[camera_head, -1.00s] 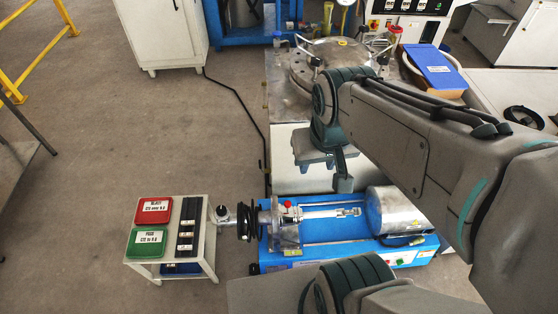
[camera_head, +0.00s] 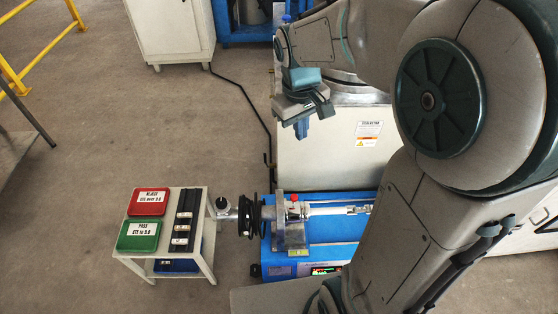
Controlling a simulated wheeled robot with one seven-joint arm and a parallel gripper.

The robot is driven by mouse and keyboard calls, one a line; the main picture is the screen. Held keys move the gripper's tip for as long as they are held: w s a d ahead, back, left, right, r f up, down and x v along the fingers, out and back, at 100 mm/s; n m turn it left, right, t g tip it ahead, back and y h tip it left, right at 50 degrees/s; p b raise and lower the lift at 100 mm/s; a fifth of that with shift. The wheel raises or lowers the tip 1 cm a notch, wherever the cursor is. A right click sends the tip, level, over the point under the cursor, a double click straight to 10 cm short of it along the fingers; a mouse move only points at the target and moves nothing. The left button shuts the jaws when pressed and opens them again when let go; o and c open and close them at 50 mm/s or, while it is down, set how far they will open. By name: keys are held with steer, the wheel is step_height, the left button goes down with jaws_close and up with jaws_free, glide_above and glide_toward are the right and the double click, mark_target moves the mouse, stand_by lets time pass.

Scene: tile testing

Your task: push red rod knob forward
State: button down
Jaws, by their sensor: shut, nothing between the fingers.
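The small red knob (camera_head: 294,197) sits on top of the metal clamp block around the horizontal rod of the blue test machine (camera_head: 335,232). The silver rod (camera_head: 330,209) runs to the right from the block until my arm hides it. My gripper (camera_head: 302,129) points down above the machine, in front of the white cabinet. In the picture it is above the red knob and slightly right of it, with a clear gap between. It is shut and empty.
A small white stand (camera_head: 207,236) at left carries a red reject tray (camera_head: 149,202), a green pass tray (camera_head: 139,236) and a black rack (camera_head: 184,220). My arm covers the right side.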

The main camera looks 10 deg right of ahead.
steer(key=w+a+f+n+g+h+b, duration=0.15)
steer(key=w+f+b, duration=0.35)
steer(key=f, duration=0.5)
steer(key=w+a+f+n+b, duration=0.3)
steer(key=w+f+b, duration=0.2)
steer(key=f, duration=0.6)
steer(key=w+a+f+n+g+h+b, duration=0.1)
steer(key=w+a+f+n+b, duration=0.1)
steer(key=w+f+b, duration=0.6)
steer(key=shift+y, duration=0.25)
steer(key=s+d+f+b, duration=0.1)
steer(key=s+f, duration=0.1)
steer(key=f, duration=0.2)
steer(key=s+d+f+b, duration=0.1)
steer(key=s+d+f, duration=0.1)
steer(key=f, duration=0.2)
steer(key=s+d+f, duration=0.1)
steer(key=d+f, duration=0.1)
steer(key=f, duration=0.2)
steer(key=shift+s+f+b, duration=0.2)
steer(key=shift+s+b, duration=0.2)
steer(key=shift+s+d, duration=0.25)
steer(key=shift+d, duration=0.2)
steer(key=shift+r, duration=0.1)
